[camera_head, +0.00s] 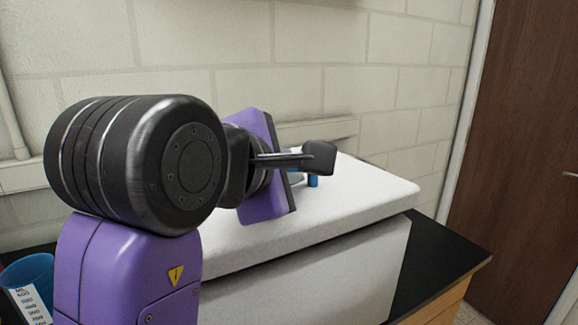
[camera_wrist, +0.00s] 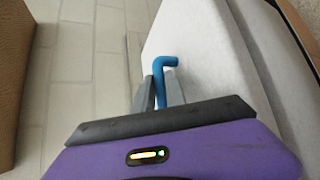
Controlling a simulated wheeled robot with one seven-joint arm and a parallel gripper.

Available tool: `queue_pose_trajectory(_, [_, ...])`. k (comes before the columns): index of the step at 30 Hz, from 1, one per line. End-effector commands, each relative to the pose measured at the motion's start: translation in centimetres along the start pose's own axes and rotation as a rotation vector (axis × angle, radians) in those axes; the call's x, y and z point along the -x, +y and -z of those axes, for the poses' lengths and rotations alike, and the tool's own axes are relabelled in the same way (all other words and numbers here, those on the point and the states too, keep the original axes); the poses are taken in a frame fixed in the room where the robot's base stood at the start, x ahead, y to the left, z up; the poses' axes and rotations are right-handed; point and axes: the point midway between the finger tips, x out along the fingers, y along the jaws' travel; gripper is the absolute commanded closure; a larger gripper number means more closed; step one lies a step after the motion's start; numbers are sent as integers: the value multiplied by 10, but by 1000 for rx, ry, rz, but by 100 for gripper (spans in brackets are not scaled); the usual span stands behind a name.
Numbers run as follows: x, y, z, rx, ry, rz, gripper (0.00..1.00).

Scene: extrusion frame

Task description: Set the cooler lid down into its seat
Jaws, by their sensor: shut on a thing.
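The cooler lid (camera_head: 350,195) is a thick white slab with rounded edges, over the white cooler body (camera_head: 350,280). Its front edge overhangs the body, and I cannot tell whether a gap remains under it. The blue handle (camera_head: 313,182) on the lid is mostly hidden behind my gripper (camera_head: 316,158) in the head view. In the wrist view the bent blue handle (camera_wrist: 165,63) stands between the fingers of my gripper (camera_wrist: 159,88), which is shut on it. The white lid (camera_wrist: 210,65) fills the middle right there. My arm hides the lid's left part.
The cooler stands on a black countertop (camera_head: 440,262) with a wooden front. A blue cup (camera_head: 28,272) with a white label is at the far left. A pale block wall (camera_head: 350,60) is behind the cooler, and a brown door (camera_head: 530,130) is at right.

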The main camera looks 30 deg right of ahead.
Motion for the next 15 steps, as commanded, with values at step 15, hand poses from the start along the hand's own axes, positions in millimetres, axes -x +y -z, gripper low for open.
queue_pose_trajectory(15, [-2,-3,2,0,-1,-1,100])
